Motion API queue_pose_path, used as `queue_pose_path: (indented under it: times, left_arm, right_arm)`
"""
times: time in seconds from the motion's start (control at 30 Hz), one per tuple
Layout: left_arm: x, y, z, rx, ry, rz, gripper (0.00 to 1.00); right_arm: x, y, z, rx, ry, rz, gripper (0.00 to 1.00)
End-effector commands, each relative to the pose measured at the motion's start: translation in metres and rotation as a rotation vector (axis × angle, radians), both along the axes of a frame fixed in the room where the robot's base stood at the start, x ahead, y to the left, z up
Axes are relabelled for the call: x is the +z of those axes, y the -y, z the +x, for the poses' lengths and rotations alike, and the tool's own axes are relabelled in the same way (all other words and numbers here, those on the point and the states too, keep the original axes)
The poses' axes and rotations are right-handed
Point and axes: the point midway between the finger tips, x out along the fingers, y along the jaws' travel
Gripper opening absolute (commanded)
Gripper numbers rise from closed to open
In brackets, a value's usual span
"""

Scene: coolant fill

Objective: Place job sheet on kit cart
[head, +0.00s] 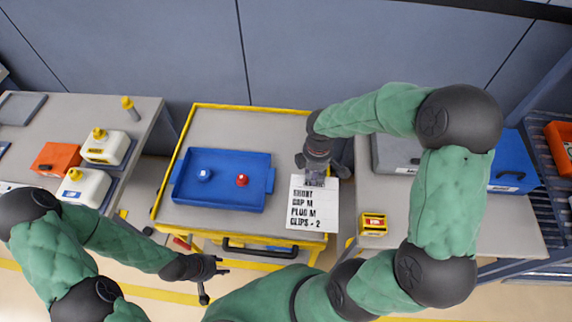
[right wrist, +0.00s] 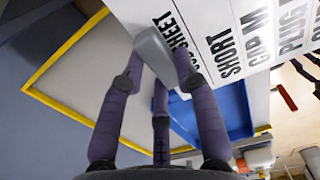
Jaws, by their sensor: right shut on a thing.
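The white job sheet (head: 312,212), printed with lines such as "CAP M" and "PLUG M", is over the right end of the kit cart in the head view. My right gripper (head: 316,178) is shut on the grey clip at the sheet's top edge; the sheet (right wrist: 235,35) and clip (right wrist: 162,50) also show in the right wrist view. I cannot tell whether the sheet touches the cart. The kit cart (head: 215,122) has a grey top with a yellow rim. My left gripper (head: 218,284) is open and empty, low in front of the cart.
White jugs (head: 105,147) and an orange box (head: 56,158) stand on the left bench. A small yellow-and-red box (head: 374,224) is on the right bench.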

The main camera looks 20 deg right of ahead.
Motion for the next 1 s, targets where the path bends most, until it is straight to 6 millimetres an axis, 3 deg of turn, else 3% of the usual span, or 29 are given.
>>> queue_pose_path:
  times: [0.23, 0.5, 0.83, 1.0]
  left_arm:
    - [-0.006, 0.000, 0.000, 0.000, 0.001, 0.000, 0.40]
    - [-0.014, 0.000, 0.000, 0.000, 0.001, 0.000, 0.40]
    - [-0.017, 0.000, 0.000, 0.000, 0.001, 0.000, 0.40]
    - [-0.023, 0.000, 0.000, 0.000, 0.001, 0.000, 0.40]
  right_arm:
    - [-0.024, -0.003, 0.049, 0.000, -0.002, 0.000, 0.00]
    - [-0.066, -0.004, 0.083, -0.001, -0.002, 0.000, 0.00]
    - [-0.083, -0.005, 0.099, -0.002, -0.001, 0.000, 0.00]
    - [-0.107, -0.005, 0.098, -0.003, -0.002, 0.000, 0.00]
